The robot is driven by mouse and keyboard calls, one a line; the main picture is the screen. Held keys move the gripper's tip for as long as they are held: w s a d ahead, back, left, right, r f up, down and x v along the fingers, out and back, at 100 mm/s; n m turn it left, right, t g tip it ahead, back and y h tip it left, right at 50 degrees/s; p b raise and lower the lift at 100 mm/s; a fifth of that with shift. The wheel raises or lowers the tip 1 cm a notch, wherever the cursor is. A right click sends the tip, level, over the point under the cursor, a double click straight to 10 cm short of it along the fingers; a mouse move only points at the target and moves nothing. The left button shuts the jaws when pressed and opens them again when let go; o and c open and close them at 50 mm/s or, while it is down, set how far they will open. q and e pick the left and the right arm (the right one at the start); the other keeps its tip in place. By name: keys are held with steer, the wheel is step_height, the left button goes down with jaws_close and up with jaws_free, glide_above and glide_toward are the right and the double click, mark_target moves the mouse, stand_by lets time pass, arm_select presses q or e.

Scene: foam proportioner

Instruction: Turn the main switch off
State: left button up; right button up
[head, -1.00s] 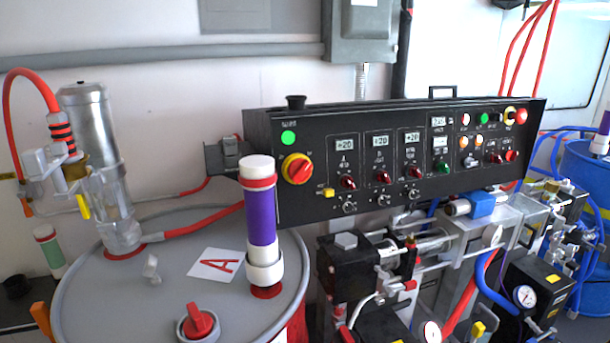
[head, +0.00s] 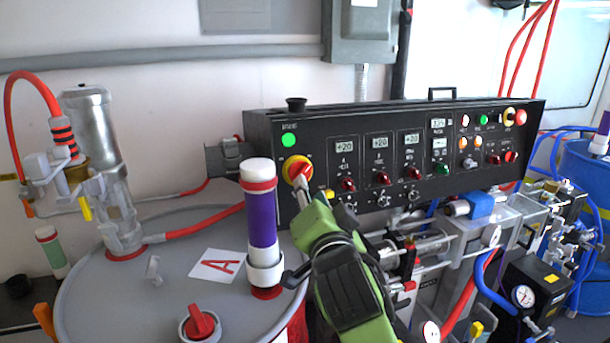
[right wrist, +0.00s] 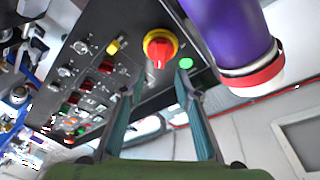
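The main switch (head: 295,166) is a red rotary handle on a yellow disc at the left end of the black control panel (head: 268,200). It also shows in the right wrist view (right wrist: 159,48), just beyond my fingertips, with its red handle pointing toward them. My right gripper (head: 311,196) reaches up from below and partly covers the switch in the head view. In the right wrist view its two fingers (right wrist: 160,84) are apart with nothing between them. A green light (head: 289,140) glows above the switch. My left gripper is not in view.
A purple and white cylinder (head: 263,220) stands on the grey drum (head: 120,300), close left of my right gripper. Smaller knobs, lamps and displays fill the panel to the right. Pumps, gauges and hoses (head: 485,275) crowd the space below it.

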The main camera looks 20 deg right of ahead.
mark_target(304, 174)
steer(key=w, duration=0.5)
steer(key=w+d+p, duration=0.1)
steer(key=w, duration=0.1)
steer(key=shift+w+d, duration=0.1)
steer(key=shift+w, duration=0.15)
jaws_close()
